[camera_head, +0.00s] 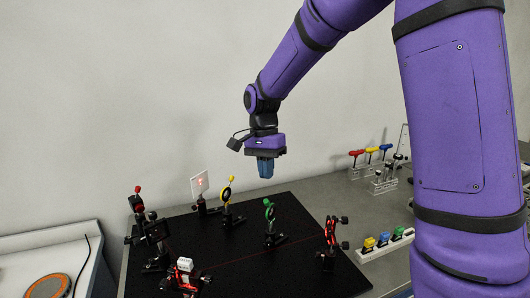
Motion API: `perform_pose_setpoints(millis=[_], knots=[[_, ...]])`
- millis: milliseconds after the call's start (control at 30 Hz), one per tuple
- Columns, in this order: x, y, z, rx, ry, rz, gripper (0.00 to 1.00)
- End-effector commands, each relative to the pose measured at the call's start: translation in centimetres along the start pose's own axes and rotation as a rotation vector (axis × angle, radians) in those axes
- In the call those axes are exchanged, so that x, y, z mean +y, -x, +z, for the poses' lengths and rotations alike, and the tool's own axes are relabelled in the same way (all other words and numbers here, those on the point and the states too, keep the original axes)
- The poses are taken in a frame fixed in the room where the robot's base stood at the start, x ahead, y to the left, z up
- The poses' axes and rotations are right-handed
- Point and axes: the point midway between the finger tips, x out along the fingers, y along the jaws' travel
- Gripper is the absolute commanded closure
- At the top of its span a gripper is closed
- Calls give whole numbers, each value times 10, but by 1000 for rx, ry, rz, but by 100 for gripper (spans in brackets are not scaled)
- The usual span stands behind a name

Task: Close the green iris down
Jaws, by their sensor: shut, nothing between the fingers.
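The green iris (270,212) stands upright on a black post and base on the dark breadboard (250,271), right of the board's middle. Its green ring and lever are small here, and I cannot tell how wide its opening is. My gripper (265,173) is shut and empty, pointing down. In the picture it is above the green iris, apart from it, near the board's back edge.
A yellow iris (227,192) and a white card with a red spot (200,185) stand behind left. Red-marked mounts (331,233) stand right and left. Colored-handled tools (371,151) and colored knobs (384,240) sit on the right.

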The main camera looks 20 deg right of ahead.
Motion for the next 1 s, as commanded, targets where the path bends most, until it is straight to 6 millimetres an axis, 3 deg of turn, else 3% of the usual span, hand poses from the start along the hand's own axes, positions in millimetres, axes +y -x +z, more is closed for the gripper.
perform_pose_setpoints(millis=[67,300,1000], knots=[[1,-14,1,-1,0,2,100],[12,-29,24,0,1,0,100],[16,-38,39,76,-8,4,100]])
